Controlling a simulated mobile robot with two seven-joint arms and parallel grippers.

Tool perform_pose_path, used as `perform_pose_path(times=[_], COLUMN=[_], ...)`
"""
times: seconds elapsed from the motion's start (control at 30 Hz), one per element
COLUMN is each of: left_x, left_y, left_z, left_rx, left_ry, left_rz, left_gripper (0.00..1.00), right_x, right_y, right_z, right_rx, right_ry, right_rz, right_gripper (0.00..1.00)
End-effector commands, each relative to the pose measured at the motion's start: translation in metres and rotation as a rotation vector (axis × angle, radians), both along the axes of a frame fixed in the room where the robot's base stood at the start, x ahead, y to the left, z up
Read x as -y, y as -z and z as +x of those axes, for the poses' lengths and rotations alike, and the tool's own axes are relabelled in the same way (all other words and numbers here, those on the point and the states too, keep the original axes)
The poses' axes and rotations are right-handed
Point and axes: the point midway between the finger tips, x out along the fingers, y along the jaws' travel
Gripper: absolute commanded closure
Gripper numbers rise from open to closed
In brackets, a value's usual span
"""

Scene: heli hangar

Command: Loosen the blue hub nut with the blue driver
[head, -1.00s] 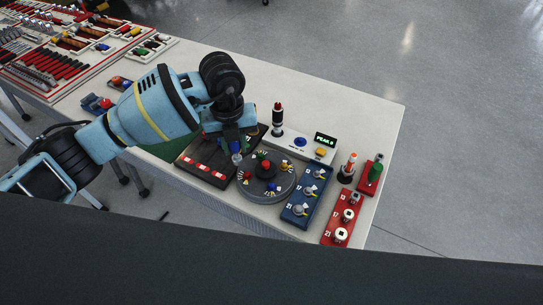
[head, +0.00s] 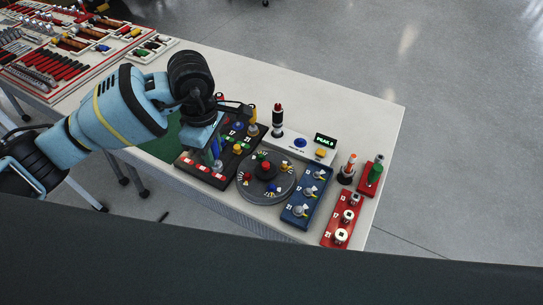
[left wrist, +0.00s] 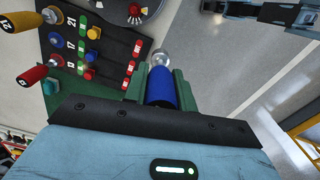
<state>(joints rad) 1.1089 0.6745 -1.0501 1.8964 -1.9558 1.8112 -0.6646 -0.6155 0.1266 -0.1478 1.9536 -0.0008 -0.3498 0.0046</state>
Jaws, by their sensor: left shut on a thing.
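My left gripper (head: 212,148) is shut on the blue driver (left wrist: 161,88), whose shiny round tip points away from the jaws in the left wrist view. In the head view the gripper hangs over the dark tool board (head: 205,172), left of the round grey hub plate (head: 250,192). The blue hub nut (head: 272,187) sits on the near side of the plate, apart from the driver. Red, green and yellow nuts are also on the plate, around a red centre knob (head: 266,167). My right gripper is not in view.
A yellow-handled driver (head: 253,117) stands at the board's far end; a red-handled one (left wrist: 31,75) also shows in the left wrist view. Right of the hub are a blue tray (head: 297,222), a red tray (head: 330,236) and a control box (head: 298,143).

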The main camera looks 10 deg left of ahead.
Motion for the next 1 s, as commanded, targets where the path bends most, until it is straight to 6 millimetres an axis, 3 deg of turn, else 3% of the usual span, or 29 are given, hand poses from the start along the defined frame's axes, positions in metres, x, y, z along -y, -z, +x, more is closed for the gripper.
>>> perform_pose_path(times=[0.4, 0.6, 0.8, 1.0], left_x=[-0.016, -0.021, -0.024, -0.025], left_y=[-0.011, -0.015, -0.017, -0.017], left_z=[-0.020, -0.029, -0.034, -0.034], left_rx=[0.009, 0.008, 0.008, 0.007], left_ry=[0.859, 1.204, 1.388, 1.425], left_rz=[0.007, 0.010, 0.011, 0.011], left_gripper=[0.97, 0.97, 0.97, 0.97], right_x=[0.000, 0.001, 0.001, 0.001], right_y=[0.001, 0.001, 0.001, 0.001], right_z=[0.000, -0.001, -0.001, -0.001], right_rx=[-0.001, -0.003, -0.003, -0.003], right_ry=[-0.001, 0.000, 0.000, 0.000], right_rz=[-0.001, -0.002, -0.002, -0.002], right_gripper=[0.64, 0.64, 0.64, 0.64])
